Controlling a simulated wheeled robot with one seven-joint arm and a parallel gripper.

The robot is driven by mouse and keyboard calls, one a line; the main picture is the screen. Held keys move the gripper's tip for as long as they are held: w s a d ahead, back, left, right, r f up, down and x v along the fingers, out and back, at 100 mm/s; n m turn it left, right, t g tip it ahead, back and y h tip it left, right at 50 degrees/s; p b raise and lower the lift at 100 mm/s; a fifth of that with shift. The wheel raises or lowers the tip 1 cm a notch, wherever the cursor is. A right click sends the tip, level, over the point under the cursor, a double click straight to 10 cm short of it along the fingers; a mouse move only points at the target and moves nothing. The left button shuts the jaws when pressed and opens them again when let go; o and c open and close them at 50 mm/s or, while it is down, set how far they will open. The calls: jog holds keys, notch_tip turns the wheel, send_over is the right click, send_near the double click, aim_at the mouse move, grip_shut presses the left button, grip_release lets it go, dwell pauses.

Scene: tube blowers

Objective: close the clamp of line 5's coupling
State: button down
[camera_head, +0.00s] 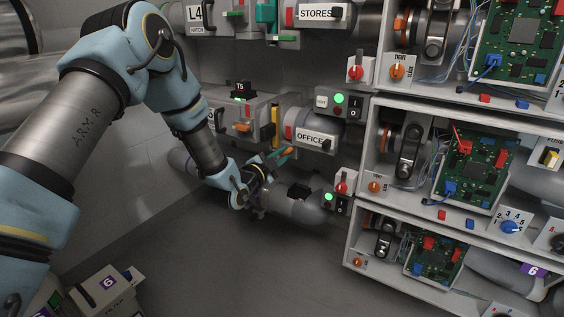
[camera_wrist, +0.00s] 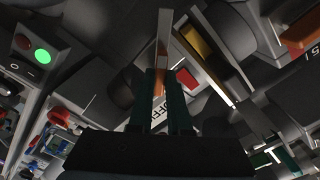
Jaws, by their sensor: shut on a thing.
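My gripper (camera_head: 284,153) reaches in from the left, low in front of the middle pipe line, whose plate reads OFFICE (camera_head: 315,139). In the wrist view its two dark teal fingers (camera_wrist: 164,75) are shut on a narrow grey and orange piece (camera_wrist: 163,50), which looks like a clamp lever. Its lower part is hidden between the fingers. A yellow strip (camera_head: 275,122) stands upright on the coupling by the OFFICE plate, and also shows in the wrist view (camera_wrist: 200,45). I cannot read a line 5 label, and cannot tell whether the clamp is closed.
A control box with a lit green lamp (camera_head: 339,98) is right of the OFFICE plate. A lower pipe (camera_head: 301,208) runs under my gripper. Shelves with circuit boards (camera_head: 472,170) fill the right side. The L4 line (camera_head: 195,16) is above.

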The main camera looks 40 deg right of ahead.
jog(key=shift+f+m+b, duration=0.15)
jog(key=shift+m+b, duration=1.4)
jog(key=shift+m, duration=0.35)
jog(key=shift+f+m+b, duration=0.1)
jog(key=shift+m+b, duration=1.45)
jog(key=shift+m, duration=0.35)
jog(key=c, duration=0.9)
grip_release()
jog(key=shift+o, duration=0.2)
jog(key=shift+s+a+r, duration=0.1)
jog(key=p+v, duration=0.1)
jog(key=v, duration=0.9)
jog(key=shift+a, duration=0.3)
